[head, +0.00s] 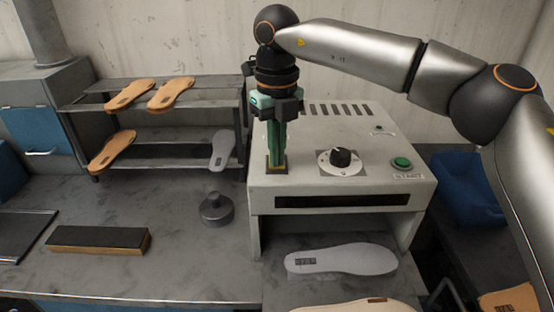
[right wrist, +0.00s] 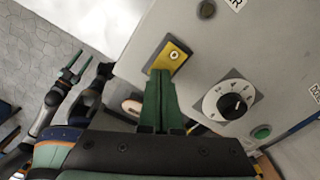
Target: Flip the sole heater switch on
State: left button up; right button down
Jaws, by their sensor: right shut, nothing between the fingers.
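The sole heater (head: 340,185) is a pale grey box with a sloped top, standing right of centre in the head view. Its switch sits on a small yellow plate with a dark surround (right wrist: 172,58) at the top's left edge. My right gripper (head: 277,165) points down at that plate, shut and empty; its green fingers hide much of the plate in the head view. In the right wrist view its fingertips (right wrist: 161,73) are at the near edge of the plate. I cannot tell whether they touch the switch. My left gripper (right wrist: 74,66) shows there at the left, fingers apart.
A black dial (head: 341,157) and a green start button (head: 401,162) are on the heater's top. A grey sole (head: 342,260) lies in front below. A rack (head: 190,128) with soles and a dark round weight (head: 216,209) stand to the left.

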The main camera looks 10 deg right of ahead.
notch_tip(320, 180, up, 3)
jog(key=shift+f+p, duration=0.1)
jog(key=shift+p, duration=1.15)
jog(key=shift+r, duration=2.05)
